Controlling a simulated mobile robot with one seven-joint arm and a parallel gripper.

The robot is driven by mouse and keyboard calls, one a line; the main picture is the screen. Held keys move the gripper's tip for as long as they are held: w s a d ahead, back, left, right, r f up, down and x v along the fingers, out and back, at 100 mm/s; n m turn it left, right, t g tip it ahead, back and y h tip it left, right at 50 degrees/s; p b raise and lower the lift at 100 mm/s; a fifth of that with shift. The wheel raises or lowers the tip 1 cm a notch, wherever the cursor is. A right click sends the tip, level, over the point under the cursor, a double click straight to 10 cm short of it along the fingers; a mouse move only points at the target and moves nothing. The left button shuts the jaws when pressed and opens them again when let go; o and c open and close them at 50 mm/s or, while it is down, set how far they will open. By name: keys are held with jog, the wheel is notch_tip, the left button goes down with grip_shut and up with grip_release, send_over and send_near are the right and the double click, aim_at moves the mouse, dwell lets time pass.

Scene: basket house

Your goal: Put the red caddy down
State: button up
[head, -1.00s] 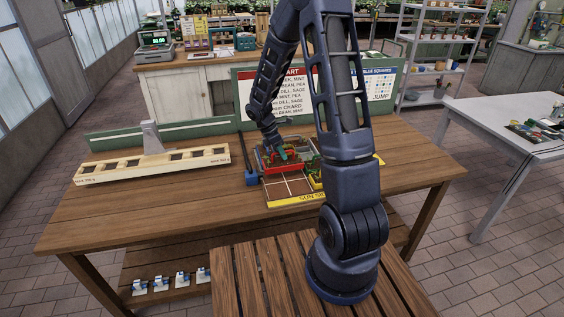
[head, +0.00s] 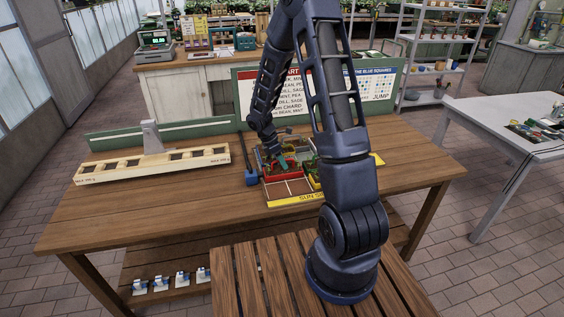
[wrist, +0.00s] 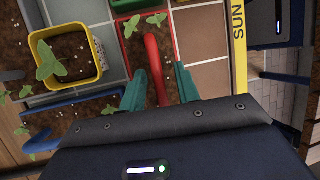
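The red caddy (wrist: 127,48) is in the wrist view at upper centre, with dark soil, a seedling and a raised red handle (wrist: 155,62). In the head view the caddy (head: 270,171) sits among the other planters in the tray (head: 288,187), towards its left side. My gripper (wrist: 161,72) has one teal finger on each side of the handle. Gaps show between handle and fingers, wider on the right, so it looks open around the handle. The arm partly covers the tray's right side in the head view.
A yellow planter (wrist: 99,57) and a blue one (wrist: 88,105) stand close left of the caddy. Bare tan and grey squares (wrist: 205,60) lie to its right. A long wooden rack (head: 155,166) stands on the table's left. The front left tabletop (head: 130,215) is clear.

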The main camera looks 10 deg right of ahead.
jog(key=shift+r, duration=0.1)
jog(key=v, duration=1.2)
jog(key=s+d+r+m+t+y, duration=0.1)
jog(key=s+d+r+m, duration=0.15)
jog(key=r, duration=0.25)
jog(key=s+d+r+m, duration=0.1)
jog(key=s+r+m, duration=0.2)
jog(key=r, duration=0.2)
jog(key=s+d+r+m+t+y, duration=0.1)
jog(key=s+d+r+m+t, duration=0.1)
jog(key=s+r+m, duration=0.4)
jog(key=s+d+r+m+t+y, duration=0.2)
jog(key=s+r+m, duration=0.4)
jog(key=s, duration=1)
jog(key=shift+s+d+r+m+t+y, duration=0.15)
jog(key=shift+d+r+m+t+y, duration=0.25)
jog(key=shift+d+t, duration=0.45)
